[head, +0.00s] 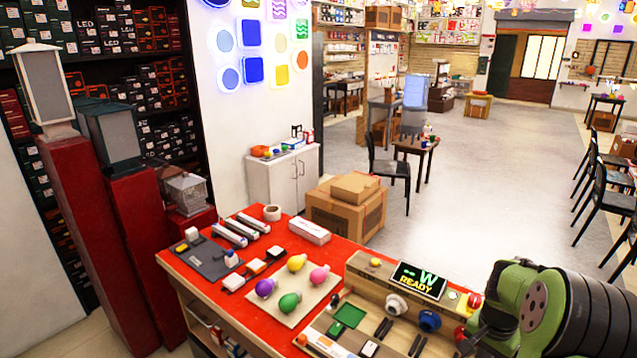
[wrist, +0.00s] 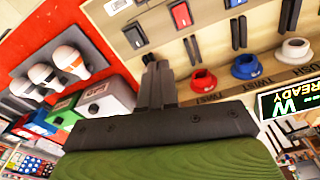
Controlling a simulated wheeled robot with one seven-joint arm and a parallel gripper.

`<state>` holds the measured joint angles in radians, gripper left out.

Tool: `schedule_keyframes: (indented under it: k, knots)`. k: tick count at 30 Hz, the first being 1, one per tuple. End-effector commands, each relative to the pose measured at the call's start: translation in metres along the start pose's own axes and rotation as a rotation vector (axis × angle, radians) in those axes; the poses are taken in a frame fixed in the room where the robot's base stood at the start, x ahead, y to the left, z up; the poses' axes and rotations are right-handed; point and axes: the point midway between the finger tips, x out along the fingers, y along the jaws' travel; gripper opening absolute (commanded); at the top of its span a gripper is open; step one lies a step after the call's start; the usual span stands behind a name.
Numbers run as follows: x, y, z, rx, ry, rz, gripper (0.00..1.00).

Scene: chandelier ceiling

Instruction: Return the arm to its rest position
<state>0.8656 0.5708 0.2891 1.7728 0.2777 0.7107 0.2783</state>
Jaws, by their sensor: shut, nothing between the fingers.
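My gripper (wrist: 157,70) shows in the wrist view with its two dark fingers together and nothing between them. Its fingertips point towards a wooden board (wrist: 130,65) with switches and round knobs, and I see no contact. In the head view my green and black arm (head: 535,305) is folded at the lower right, beside the right end of the red worktable (head: 340,253). The fingers are not clear in the head view.
A display panel (head: 419,281) reading "W READY" stands on the table near my arm. Colored bulbs (head: 297,263) lie on a mat to its left. A cardboard box (head: 345,212) stands behind the table. Black chairs (head: 604,200) line the right side; the middle floor is open.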

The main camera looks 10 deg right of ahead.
Motion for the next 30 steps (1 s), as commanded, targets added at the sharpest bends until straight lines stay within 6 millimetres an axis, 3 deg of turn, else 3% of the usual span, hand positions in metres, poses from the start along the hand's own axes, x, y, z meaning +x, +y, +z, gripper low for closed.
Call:
schedule_keyframes:
  k: [1, 6, 9, 12, 15, 19, 23, 30]
  knots:
    - [-0.036, -0.018, 0.02, -0.1, 0.046, -0.006, 0.0]
    - [-0.127, -0.047, 0.104, -0.403, 0.159, -0.049, 0.0]
    - [-0.164, -0.046, 0.159, -0.569, 0.22, -0.094, 0.0]
    - [-0.189, -0.034, 0.214, -0.731, 0.274, -0.158, 0.0]
    - [-0.2, -0.015, 0.26, -0.882, 0.317, -0.232, 0.0]
    - [-0.201, 0.005, 0.296, -1.013, 0.347, -0.306, 0.0]
    - [-0.199, 0.012, 0.307, -1.059, 0.354, -0.333, 0.0]
    - [-0.199, 0.011, 0.307, -1.057, 0.354, -0.332, 0.0]
